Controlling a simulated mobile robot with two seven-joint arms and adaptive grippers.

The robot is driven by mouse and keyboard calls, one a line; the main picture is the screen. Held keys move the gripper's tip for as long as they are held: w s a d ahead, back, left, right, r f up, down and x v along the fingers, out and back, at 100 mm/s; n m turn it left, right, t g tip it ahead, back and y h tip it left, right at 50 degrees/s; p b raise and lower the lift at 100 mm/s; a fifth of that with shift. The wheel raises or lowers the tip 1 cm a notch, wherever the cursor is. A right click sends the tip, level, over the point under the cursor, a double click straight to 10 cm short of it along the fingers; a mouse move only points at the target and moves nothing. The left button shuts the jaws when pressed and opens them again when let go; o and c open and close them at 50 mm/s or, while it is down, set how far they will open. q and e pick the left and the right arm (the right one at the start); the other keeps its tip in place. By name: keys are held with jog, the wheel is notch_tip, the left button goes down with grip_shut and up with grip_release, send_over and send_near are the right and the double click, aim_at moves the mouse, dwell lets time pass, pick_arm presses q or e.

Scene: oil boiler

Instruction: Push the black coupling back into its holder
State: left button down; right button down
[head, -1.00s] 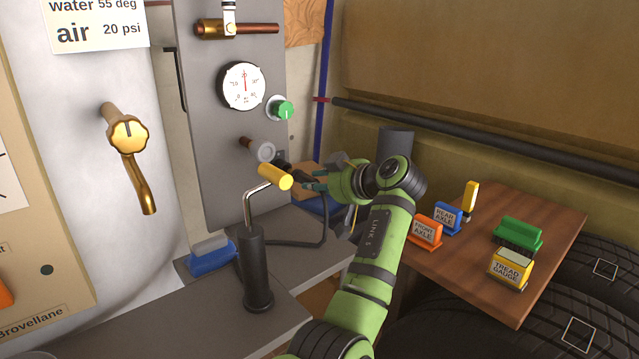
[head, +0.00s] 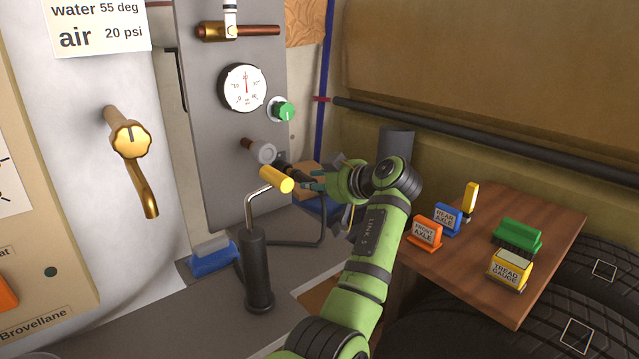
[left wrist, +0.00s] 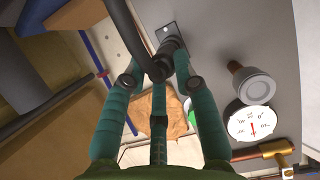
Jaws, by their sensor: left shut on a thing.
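The black coupling (left wrist: 156,68) with its hose is between the teal fingers of my left gripper (left wrist: 157,62) in the left wrist view. The gripper is shut on it. Its front end points at the holder, a small dark plate (left wrist: 166,32) on the grey panel, and looks in line with it. Whether it is fully seated cannot be told. In the head view my left gripper (head: 316,182) is right of the yellow handle end (head: 277,180), which partly hides the coupling (head: 296,174). My right gripper is not in view.
The grey panel (head: 215,110) carries a pressure gauge (head: 242,88), a green knob (head: 284,111) and a grey round cap (head: 264,152). A black pump (head: 256,270) stands in front. A wooden table (head: 455,265) with coloured blocks is at right.

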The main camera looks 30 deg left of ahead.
pick_arm(q)
jog(key=shift+w+a+p, duration=0.25)
jog(key=shift+w+a, duration=0.05)
jog(key=shift+a, duration=0.35)
jog(key=shift+w+a+p, duration=0.25)
jog(key=shift+a, duration=0.4)
jog(key=c, duration=0.9)
grip_release()
jog(key=v, duration=1.2)
